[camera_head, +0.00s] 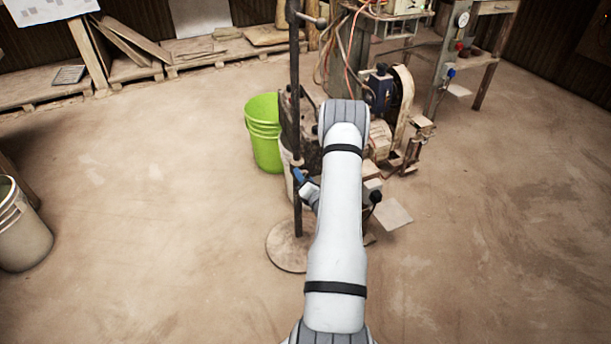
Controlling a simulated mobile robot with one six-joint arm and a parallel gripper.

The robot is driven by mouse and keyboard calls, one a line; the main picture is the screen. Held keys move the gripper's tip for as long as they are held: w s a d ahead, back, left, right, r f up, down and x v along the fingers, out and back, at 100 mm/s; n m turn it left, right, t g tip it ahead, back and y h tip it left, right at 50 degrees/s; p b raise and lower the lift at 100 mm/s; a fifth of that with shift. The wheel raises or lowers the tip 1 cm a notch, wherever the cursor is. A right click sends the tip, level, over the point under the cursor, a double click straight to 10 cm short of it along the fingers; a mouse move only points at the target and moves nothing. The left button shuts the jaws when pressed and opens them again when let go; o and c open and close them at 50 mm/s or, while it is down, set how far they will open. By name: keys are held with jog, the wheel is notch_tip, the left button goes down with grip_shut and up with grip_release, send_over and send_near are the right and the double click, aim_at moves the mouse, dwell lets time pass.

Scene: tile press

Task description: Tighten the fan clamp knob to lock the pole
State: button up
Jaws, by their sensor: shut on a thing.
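A dark upright pole (296,80) stands left of my arm on a round flat base (287,262) on the floor. It carries a short crossbar with a rounded end near its top. My gripper (299,178), partly hidden by my arm, is at the pole's lower half, with a small blue part beside the pole. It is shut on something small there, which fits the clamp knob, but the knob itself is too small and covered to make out. I cannot make out the fan for certain.
A green bucket (262,140) stands just behind and left of the pole. Machinery with a large wheel (402,95) is close behind my arm. A pale bucket (20,232) is at the far left. The floor left and right is open.

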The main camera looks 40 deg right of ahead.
jog(key=m+p, duration=0.1)
jog(key=m, duration=0.6)
jog(key=shift+r+p, duration=0.1)
jog(key=shift+p, duration=0.2)
jog(key=m+p, duration=0.1)
jog(key=m, duration=0.6)
jog(key=shift+d, duration=0.1)
jog(key=o, duration=1)
jog(key=p+v, duration=0.2)
jog(key=v, duration=0.6)
jog(key=shift+w, duration=0.1)
